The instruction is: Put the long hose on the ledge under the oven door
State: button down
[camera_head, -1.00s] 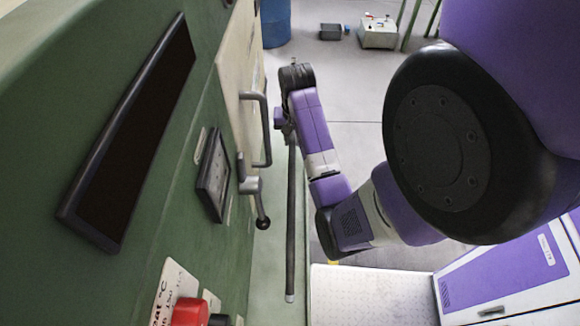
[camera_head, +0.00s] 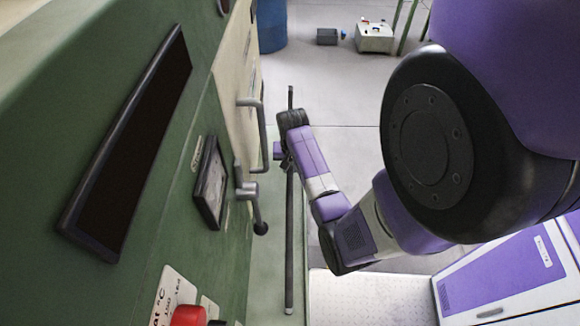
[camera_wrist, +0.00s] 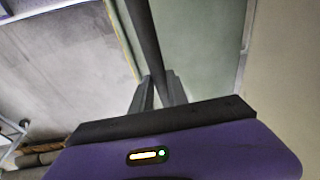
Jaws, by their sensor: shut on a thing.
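The long hose (camera_head: 289,245) is a thin dark tube with a pale near end. In the head view it runs nearly straight up and down the picture, along the oven front. My gripper (camera_head: 283,158) is shut on it, with a short length showing beyond my wrist. In the wrist view the hose (camera_wrist: 146,40) passes between the two fingers of my gripper (camera_wrist: 159,92). The oven door (camera_head: 232,75) is cream with a grey handle. The pale green ledge (camera_head: 265,285) runs below the front. The hose overlaps it in the picture; I cannot tell whether they touch.
A lever with a black knob (camera_head: 260,227) and the door handle (camera_head: 259,140) stick out close left of the hose. A red button (camera_head: 188,316) is at the bottom. A white and purple cabinet (camera_head: 505,275) stands right. Open floor (camera_head: 340,85) lies beyond my arm.

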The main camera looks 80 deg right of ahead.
jog(key=c, duration=1.3)
grip_release()
jog(key=shift+f, duration=0.1)
notch_tip(320, 180, up, 12)
jog(key=a, duration=0.2)
jog(key=shift+s, duration=0.3)
jog(key=shift+s+d, duration=0.1)
